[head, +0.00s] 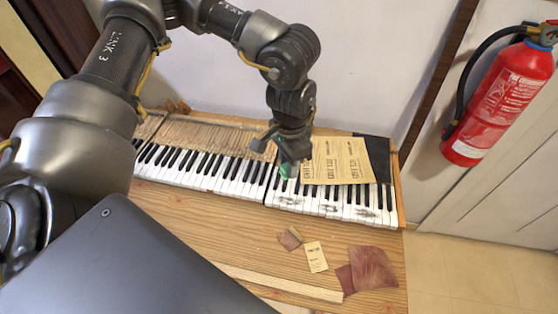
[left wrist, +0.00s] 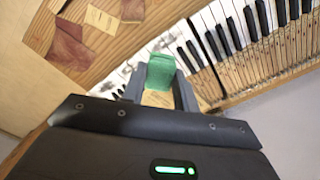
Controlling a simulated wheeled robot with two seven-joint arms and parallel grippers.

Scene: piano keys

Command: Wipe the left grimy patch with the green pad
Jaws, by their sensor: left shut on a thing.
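My left gripper (head: 288,168) is shut on the green pad (head: 284,170), near the middle of the piano keyboard (head: 235,178). The left wrist view shows the pad (left wrist: 160,72) between the two fingers, over the white keys. In the head view the pad is apart from both. Whether the pad touches the keys is unclear. My right gripper is not in view.
A printed paper sheet (head: 338,160) lies behind the right-hand keys. On the wooden bench (head: 190,215) in front lie a small card (head: 316,257) and reddish-brown sandpaper pieces (head: 372,267). A fire extinguisher (head: 500,103) hangs on the right. The bench's left front is bare.

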